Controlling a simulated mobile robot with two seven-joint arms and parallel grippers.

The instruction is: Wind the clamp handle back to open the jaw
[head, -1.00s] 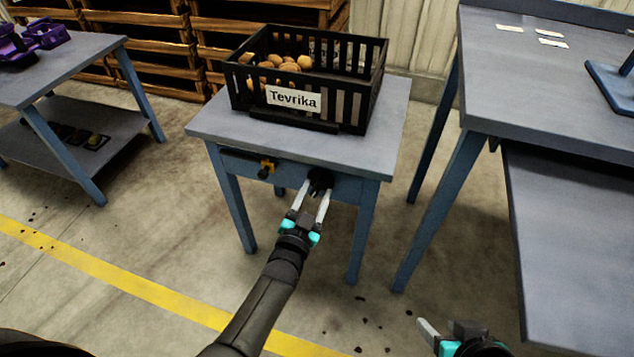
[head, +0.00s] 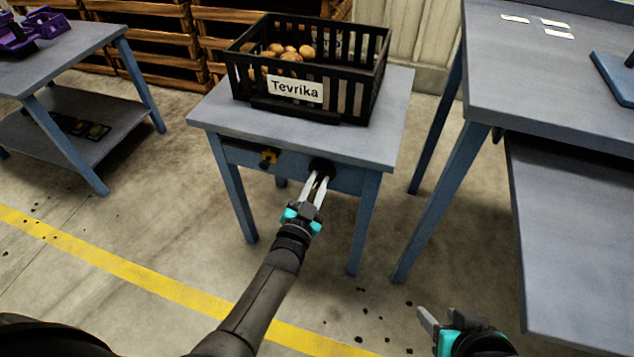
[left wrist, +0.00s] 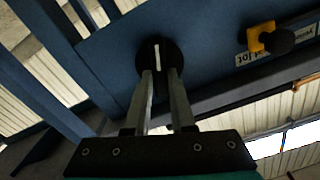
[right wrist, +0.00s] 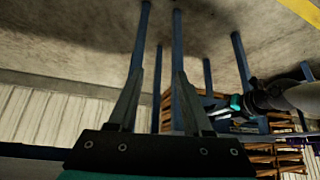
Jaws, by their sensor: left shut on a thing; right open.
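The clamp handle (head: 320,165) is a dark round knob on the front apron of the small blue-grey table. In the left wrist view the knob (left wrist: 174,52) shows a pale bar mark across its face, upright in that picture. My left gripper (head: 321,177) is shut on the knob, its fingertips at the lower part of the face. A low black bar (head: 293,112), possibly the clamp jaw, lies along the front of the crate; I cannot tell whether it touches. My right gripper (head: 428,325) is open and empty, low at the right; its fingers also show in the right wrist view (right wrist: 158,80).
A black crate (head: 345,95) labelled Tevrika holds potatoes on the small table (head: 215,115). A yellow latch-like part (head: 268,157) sits left of the knob. A larger table (head: 535,105) stands at the right, a shelved one (head: 80,60) at the left. Floor in front is clear.

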